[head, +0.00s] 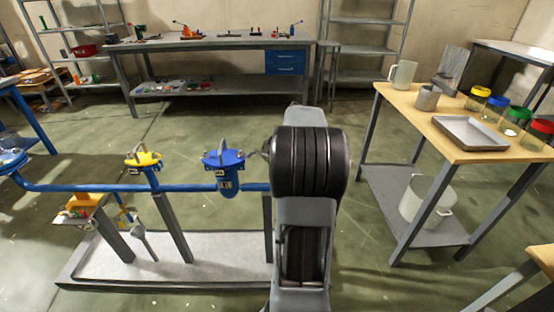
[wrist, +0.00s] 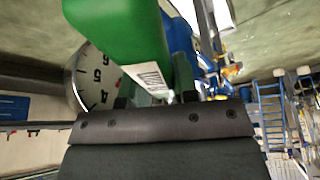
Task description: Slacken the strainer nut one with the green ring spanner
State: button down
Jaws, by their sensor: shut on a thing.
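My gripper (wrist: 155,100) is shut on the green ring spanner (wrist: 120,35), whose thick green body fills the upper middle of the wrist view. The spanner's ring end cannot be made out. In the head view my arm hides the gripper and the spanner. A blue strainer (head: 228,178) with a flanged lid stands on the blue pipe, just left of my arm. Blue metalwork (wrist: 180,45) shows behind the spanner in the wrist view. I cannot make out strainer nut one or whether the spanner touches it.
A dial gauge (wrist: 92,78) is close behind the spanner. A yellow-topped fitting (head: 145,160) sits left on the blue pipe (head: 85,188), above a grey plinth (head: 190,258). A wooden-topped table (head: 455,140) with jars and a tray stands right. Floor is open behind the pipe.

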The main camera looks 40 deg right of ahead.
jog(key=shift+r, duration=0.15)
jog(key=shift+r+p, duration=3)
jog(key=shift+r, duration=1.15)
